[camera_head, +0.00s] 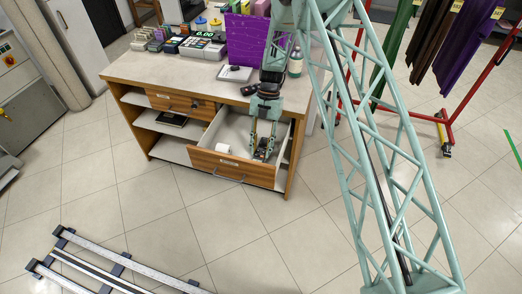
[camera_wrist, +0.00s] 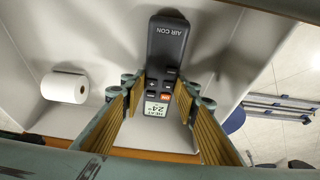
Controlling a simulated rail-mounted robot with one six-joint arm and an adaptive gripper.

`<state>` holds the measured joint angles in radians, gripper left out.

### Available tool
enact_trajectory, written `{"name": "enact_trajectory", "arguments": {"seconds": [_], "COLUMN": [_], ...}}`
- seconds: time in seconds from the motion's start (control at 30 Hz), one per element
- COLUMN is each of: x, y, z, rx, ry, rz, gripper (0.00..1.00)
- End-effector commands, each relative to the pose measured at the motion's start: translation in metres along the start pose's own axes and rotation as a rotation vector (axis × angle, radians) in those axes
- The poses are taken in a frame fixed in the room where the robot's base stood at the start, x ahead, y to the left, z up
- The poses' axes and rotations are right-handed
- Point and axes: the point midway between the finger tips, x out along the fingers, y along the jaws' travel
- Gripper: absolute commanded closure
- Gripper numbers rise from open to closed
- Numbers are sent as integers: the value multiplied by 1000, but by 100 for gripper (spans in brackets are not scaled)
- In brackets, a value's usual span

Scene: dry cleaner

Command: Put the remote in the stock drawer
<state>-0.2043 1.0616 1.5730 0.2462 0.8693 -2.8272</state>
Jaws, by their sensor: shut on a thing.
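The remote (camera_wrist: 168,50) is dark grey, marked "AIR CON", with a small lit display reading "24". In the wrist view it lies between the fingers of my gripper (camera_wrist: 162,98), which is shut on it near its display end. The stock drawer (camera_head: 232,175) is pulled out of the counter's right side. In the head view my gripper (camera_head: 263,152) reaches down into the right part of this open drawer, with the remote low between its fingers. I cannot tell whether the remote touches the drawer floor.
A white paper roll (camera_wrist: 65,87) lies in the drawer, left of the remote. The counter (camera_head: 135,70) holds a cash register (camera_head: 203,45), a purple bag (camera_head: 250,42) and a bottle (camera_head: 296,62). A closed drawer (camera_head: 180,106) is to the left. A red clothes rack (camera_head: 452,117) stands at the right.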

Motion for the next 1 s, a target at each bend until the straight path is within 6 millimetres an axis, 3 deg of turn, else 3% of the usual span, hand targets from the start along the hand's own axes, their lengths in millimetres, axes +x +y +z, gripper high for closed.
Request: {"name": "enact_trajectory", "arguments": {"seconds": [0.37, 0.4, 0.53, 1.0], "x": [2, 2, 2, -1], "y": [0, 0, 0, 0], "z": [1, 1, 1, 0], "rx": [0, 0, 0, 0], "ry": [0, 0, 0, 0], "rz": [0, 0, 0, 0], "gripper": [84, 70, 59, 58]}}
